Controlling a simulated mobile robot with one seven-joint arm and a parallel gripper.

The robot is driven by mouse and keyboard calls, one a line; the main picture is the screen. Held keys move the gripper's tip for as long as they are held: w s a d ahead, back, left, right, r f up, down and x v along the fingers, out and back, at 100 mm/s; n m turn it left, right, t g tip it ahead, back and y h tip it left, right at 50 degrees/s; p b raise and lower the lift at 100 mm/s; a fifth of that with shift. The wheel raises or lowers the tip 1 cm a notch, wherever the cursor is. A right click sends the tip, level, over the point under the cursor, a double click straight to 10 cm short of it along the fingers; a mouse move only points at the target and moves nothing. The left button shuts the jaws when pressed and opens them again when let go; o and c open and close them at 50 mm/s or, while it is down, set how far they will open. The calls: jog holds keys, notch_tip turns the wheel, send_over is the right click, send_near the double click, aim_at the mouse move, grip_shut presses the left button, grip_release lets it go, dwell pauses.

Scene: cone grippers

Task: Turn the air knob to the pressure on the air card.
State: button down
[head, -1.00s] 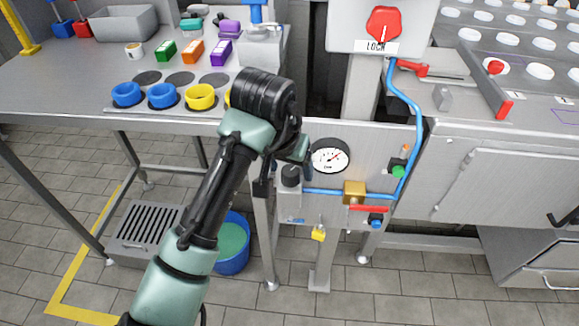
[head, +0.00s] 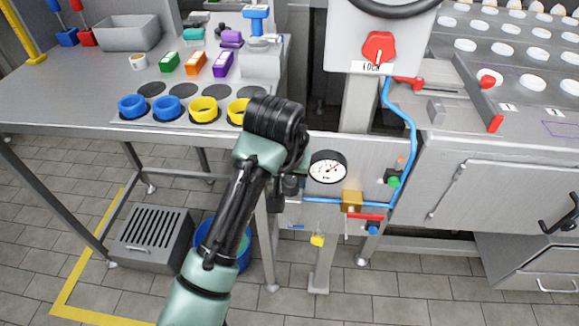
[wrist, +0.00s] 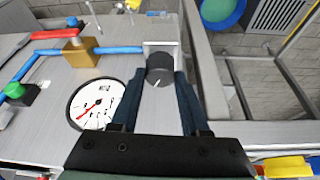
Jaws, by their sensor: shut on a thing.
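The air knob (wrist: 160,66) is a dark, ribbed round knob with a white mark, on a pale block of the air panel. In the wrist view my gripper (wrist: 158,77) has its two dark fingers on either side of the knob, shut on it. In the head view my wrist covers most of the gripper and the knob. The round white pressure gauge (head: 328,168) with a red needle is right of the knob; it also shows in the wrist view (wrist: 92,103). Its figures are too small to read. I cannot make out the air card.
A blue air hose (head: 412,130) runs up from the brass block (head: 352,201), beside a red lever (head: 366,216) and a green fitting (head: 392,179). A red lock switch (head: 379,48) is above. The steel table (head: 60,90) with coloured rings is left.

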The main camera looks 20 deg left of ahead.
jog(key=p, duration=0.1)
jog(key=n+p, duration=0.1)
jog(key=p, duration=0.1)
jog(key=shift+d+r+n+y, duration=0.15)
jog(key=shift+r+n+y, duration=0.15)
jog(key=shift+r, duration=0.05)
jog(key=shift+f+n+y+p, duration=0.15)
jog(key=shift+n+y+p, duration=0.15)
jog(key=shift+n+p, duration=0.35)
jog(key=shift+f, duration=0.2)
jog(key=shift+c, duration=2)
grip_release()
jog(key=shift+w+f, duration=0.1)
